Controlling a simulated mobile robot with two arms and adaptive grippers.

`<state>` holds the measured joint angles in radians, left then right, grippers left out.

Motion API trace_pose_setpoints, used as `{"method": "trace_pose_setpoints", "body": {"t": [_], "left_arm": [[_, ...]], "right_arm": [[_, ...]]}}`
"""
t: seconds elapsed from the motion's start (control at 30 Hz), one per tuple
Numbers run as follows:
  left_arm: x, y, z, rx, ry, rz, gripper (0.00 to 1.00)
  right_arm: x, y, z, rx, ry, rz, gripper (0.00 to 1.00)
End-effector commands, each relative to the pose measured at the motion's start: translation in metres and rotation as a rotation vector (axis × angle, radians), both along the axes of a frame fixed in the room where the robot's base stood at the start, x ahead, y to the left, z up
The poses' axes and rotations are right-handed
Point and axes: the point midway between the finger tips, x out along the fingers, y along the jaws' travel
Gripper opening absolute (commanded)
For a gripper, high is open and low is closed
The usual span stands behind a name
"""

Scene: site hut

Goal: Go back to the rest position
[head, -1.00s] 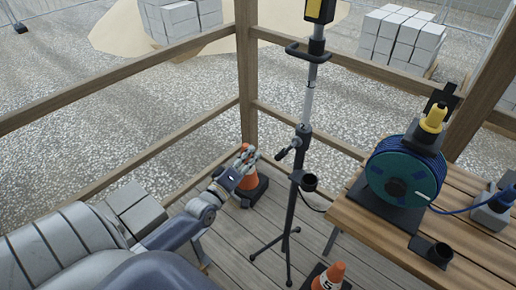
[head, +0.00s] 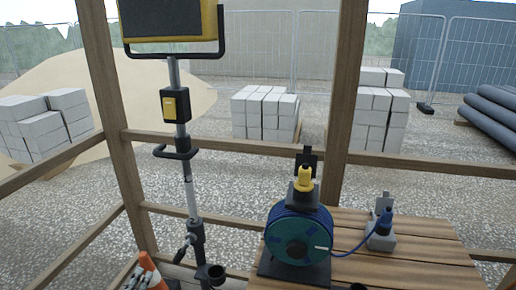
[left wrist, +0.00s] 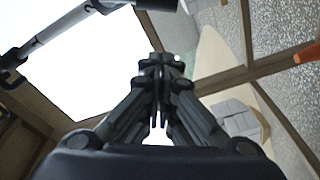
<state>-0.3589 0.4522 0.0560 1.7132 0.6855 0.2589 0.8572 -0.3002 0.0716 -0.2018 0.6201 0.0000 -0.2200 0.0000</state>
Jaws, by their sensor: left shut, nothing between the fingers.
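My left gripper (head: 140,278) shows at the bottom left of the head view, in front of an orange cone (head: 150,264); I cannot tell if they touch. In the left wrist view its fingers (left wrist: 160,70) are closed together with nothing between them.
A yellow and black work light (head: 170,20) stands on a pole (head: 188,185) just right of my left gripper. A wooden table (head: 400,262) at the right holds a blue cable reel (head: 299,238) and a grey socket box (head: 381,238). Wooden rails (head: 240,148) close off the front.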

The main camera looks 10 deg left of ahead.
Motion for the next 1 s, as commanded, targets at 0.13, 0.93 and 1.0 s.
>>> {"method": "trace_pose_setpoints", "body": {"t": [0.13,0.93,1.0], "left_arm": [[-0.011,-0.002,-0.067,0.095,0.143,0.008,0.0],[-0.365,-0.133,-0.482,0.947,1.239,-0.771,0.0],[-0.393,-0.141,-0.491,0.989,1.275,-0.854,0.0]], "right_arm": [[0.0,-0.005,0.0,-0.005,0.0,0.002,0.47],[0.001,-0.009,0.0,-0.011,0.0,0.0,0.47],[0.001,-0.009,0.0,-0.011,0.0,0.0,0.47]]}}
